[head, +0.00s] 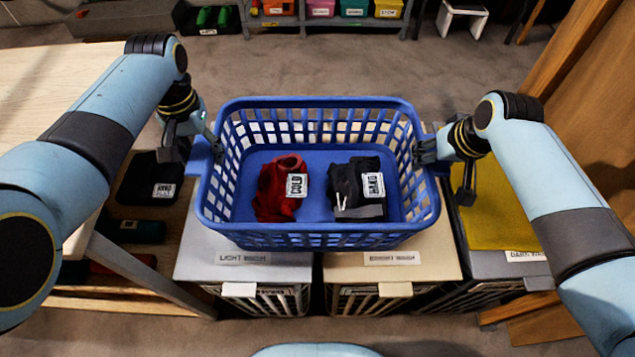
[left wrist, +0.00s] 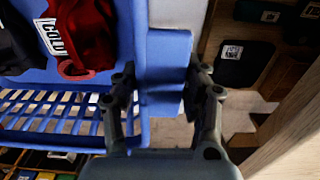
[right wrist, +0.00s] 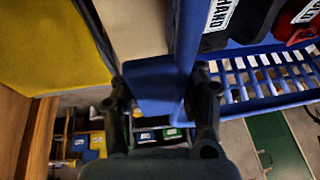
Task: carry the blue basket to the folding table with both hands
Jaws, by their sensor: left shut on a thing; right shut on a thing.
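The blue basket (head: 320,240) is in the middle of the head view, upright and level, over the pale hamper lids. Whether it touches them I cannot tell. Inside lie a red garment (head: 276,190) tagged COLD and a dark garment (head: 352,207) tagged HAND. My left gripper (head: 208,145) is shut on the basket's left handle, whose blue tab (left wrist: 165,75) shows between the fingers in the left wrist view. My right gripper (head: 428,155) is shut on the right handle, whose tab (right wrist: 153,85) shows in the right wrist view. A pale wooden table (head: 75,85) stands at the left.
Hampers with a light-labelled lid (head: 245,262) and a bright-labelled lid (head: 400,262) are under the basket. A yellow cloth (head: 495,215) lies on the right one. A dark folded item (head: 150,180) lies beside the table. Shelf bins (head: 354,8) and a stool (head: 462,15) are at the back.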

